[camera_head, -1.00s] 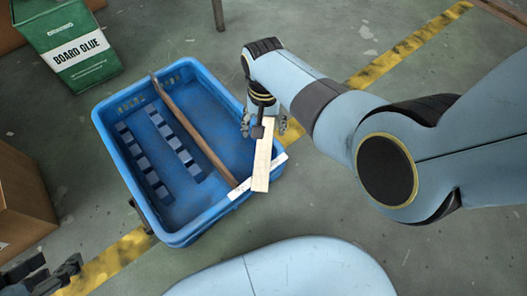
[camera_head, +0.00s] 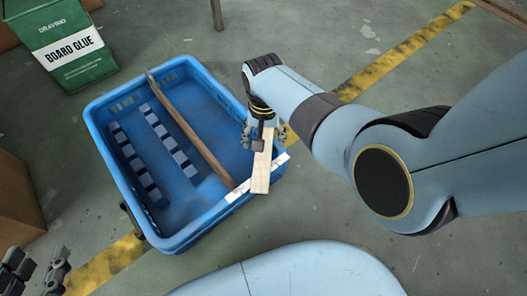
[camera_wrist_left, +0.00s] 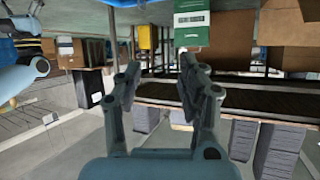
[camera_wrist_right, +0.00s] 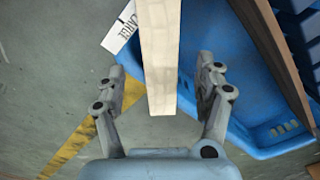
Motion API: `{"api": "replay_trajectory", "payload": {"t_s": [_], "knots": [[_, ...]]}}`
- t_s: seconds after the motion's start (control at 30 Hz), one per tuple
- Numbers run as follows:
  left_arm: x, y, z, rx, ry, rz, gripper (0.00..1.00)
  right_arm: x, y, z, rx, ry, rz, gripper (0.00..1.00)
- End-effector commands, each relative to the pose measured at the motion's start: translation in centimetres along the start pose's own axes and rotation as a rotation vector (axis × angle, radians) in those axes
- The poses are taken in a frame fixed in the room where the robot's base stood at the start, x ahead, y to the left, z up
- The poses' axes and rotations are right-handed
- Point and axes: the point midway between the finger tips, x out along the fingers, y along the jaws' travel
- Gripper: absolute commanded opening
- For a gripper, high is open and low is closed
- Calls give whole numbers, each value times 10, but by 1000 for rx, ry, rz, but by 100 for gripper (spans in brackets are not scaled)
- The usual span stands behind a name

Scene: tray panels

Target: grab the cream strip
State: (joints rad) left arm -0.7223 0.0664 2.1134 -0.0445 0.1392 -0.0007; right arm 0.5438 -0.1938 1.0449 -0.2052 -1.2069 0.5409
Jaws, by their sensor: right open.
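The cream strip (camera_head: 262,170) lies across the front right edge of the blue tray (camera_head: 175,240), with one end sticking out past the rim. My right gripper (camera_head: 264,132) is above the strip's far end, partly hiding it. In the right wrist view the strip (camera_wrist_right: 160,50) runs down between the two spread fingers, with a clear gap on both sides. The right gripper (camera_wrist_right: 165,88) is open and touches nothing that I can see. My left gripper (camera_head: 38,272) is at the lower left of the head view, outside the tray. It is open and empty in the left wrist view (camera_wrist_left: 158,88).
A white label (camera_head: 240,190) marks the tray edge beside the strip. A brown divider (camera_head: 190,130) crosses the tray, with rows of dark blocks (camera_head: 172,140) to its left. A green board glue box (camera_head: 65,40) stands behind, and a cardboard box (camera_head: 15,205) at the left.

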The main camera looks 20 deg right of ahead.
Motion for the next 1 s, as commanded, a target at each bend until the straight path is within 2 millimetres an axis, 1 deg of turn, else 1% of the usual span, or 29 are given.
{"api": "replay_trajectory", "payload": {"t_s": [0.03, 0.3, 0.5, 0.6, 0.7, 0.77, 1.0], "knots": [[4, 0, -8, 5, 47, 1, 40, 6, 0, 1, 0, -2, 1, 70], [18, -1, -74, 28, 305, 1, 40, 17, 0, 1, 0, -1, 1, 70], [20, -1, -122, 46, 484, 2, 40, 25, 0, 1, 0, -1, 1, 70], [18, -1, -140, 53, 556, 3, 40, 28, 0, 1, 0, -1, 0, 70], [16, -1, -152, 58, 603, 4, 40, 30, 0, 1, 0, 0, 0, 70], [16, 0, -156, 60, 617, 4, 40, 30, 0, 0, 0, 0, 0, 70], [15, 0, -158, 60, 626, 4, 40, 29, 0, 0, 0, 1, -1, 70]]}}
